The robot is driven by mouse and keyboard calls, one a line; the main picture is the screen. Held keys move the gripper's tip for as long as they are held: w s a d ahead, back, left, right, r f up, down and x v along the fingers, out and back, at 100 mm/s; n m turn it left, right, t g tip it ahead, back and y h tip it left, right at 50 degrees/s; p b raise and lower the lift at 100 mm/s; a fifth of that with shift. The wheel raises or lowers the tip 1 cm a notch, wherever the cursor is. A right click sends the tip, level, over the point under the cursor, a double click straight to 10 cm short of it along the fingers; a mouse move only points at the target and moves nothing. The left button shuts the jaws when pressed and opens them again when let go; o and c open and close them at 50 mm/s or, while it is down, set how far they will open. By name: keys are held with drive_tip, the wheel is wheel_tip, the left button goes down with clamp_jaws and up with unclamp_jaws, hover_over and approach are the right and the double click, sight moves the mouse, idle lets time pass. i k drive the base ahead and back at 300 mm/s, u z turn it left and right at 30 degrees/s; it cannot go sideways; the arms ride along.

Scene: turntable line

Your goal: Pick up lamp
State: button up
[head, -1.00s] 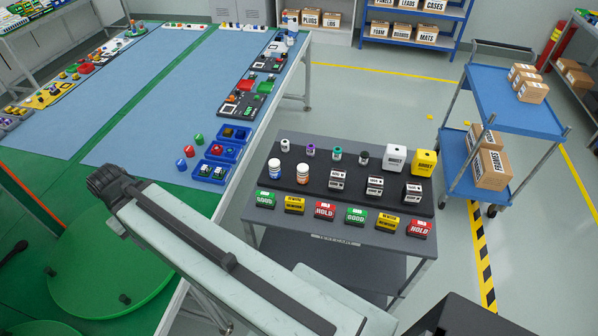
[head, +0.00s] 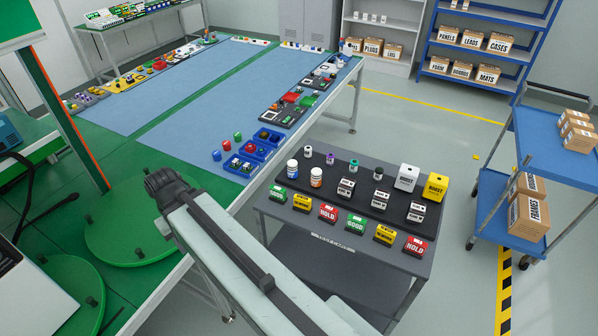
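I cannot pick out a lamp for certain. Small round pieces stand on the bench beside the blue bins: a red one (head: 227,145), a green one (head: 238,136) and a blue one (head: 216,155). They are too small to identify. My arm reaches from the bottom right toward the green bench, ending in a dark ribbed part, my gripper (head: 165,186), above the bench's near edge by a green turntable disc (head: 128,250). Its fingers cannot be made out, and nothing is visibly held. The gripper is well apart from the round pieces.
A dark cart (head: 338,262) with small bottles, cubes and GOOD, REWORK and HOLD blocks stands right of my arm. Blue bins (head: 246,168) and boards line the bench. A blue trolley (head: 550,150) with boxes stands at right.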

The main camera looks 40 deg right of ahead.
sight(293, 164)
drive_tip(key=u, duration=0.1)
drive_tip(key=i, duration=0.9)
drive_tip(key=z, duration=0.1)
